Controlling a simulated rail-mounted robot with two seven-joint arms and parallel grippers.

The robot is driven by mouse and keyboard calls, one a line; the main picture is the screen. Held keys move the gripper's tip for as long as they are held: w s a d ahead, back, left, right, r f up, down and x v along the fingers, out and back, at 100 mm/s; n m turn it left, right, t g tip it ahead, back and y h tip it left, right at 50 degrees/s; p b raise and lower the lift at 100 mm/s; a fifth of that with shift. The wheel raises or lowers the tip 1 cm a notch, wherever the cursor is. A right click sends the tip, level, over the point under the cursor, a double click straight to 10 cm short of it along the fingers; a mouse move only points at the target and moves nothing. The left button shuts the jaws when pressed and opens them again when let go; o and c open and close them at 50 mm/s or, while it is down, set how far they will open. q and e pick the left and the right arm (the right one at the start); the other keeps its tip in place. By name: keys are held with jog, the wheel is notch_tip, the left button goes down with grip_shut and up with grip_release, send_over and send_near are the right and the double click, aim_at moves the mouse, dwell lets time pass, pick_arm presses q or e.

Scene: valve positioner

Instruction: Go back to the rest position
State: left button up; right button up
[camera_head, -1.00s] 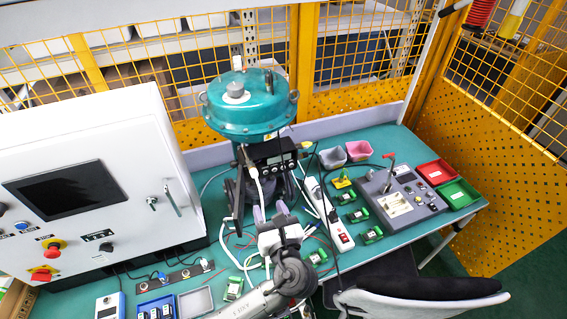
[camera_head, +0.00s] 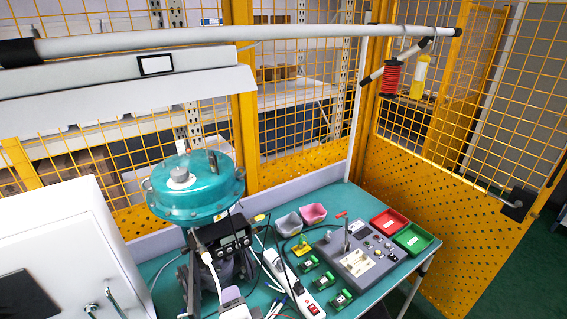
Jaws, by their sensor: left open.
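The teal valve actuator (camera_head: 200,188) stands upright at the left of the green bench, with the dark positioner (camera_head: 232,240) mounted below it. My left gripper (camera_head: 231,293) shows only in part at the bottom edge, in front of the positioner's lower body. It is open, and I see nothing held in it. The arm behind it is cut off by the frame. My right gripper is not in view.
A white cabinet (camera_head: 60,240) stands at the left. The power strip (camera_head: 290,285), grey control box (camera_head: 358,250), red tray (camera_head: 390,221) and green tray (camera_head: 413,238) are on the bench. A yellow mesh fence (camera_head: 440,130) closes the back and right.

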pick_arm(q)
jog(key=s+a+f+n+g+h, duration=0.2)
jog(key=s+a+f+n+g, duration=0.15)
jog(key=s+f, duration=0.45)
jog(key=s+a+f+n+g+h, duration=0.1)
jog(key=s+a+f+n+g, duration=0.3)
jog(key=s, duration=0.9)
jog(key=s+a+f+n+g+h, duration=0.2)
jog(key=s+a+f+n, duration=0.15)
jog(key=s+f, duration=0.5)
jog(key=w+p+v, duration=0.2)
jog(key=p+v, duration=0.7)
jog(key=w+r+p+v, duration=0.1)
jog(key=p+v, duration=0.7)
jog(key=v, duration=0.1)
jog(key=shift+w+r+m+p, duration=0.25)
jog(key=shift+w+m+p, duration=0.05)
jog(key=shift+m+p, duration=0.1)
jog(key=shift+f, duration=0.1)
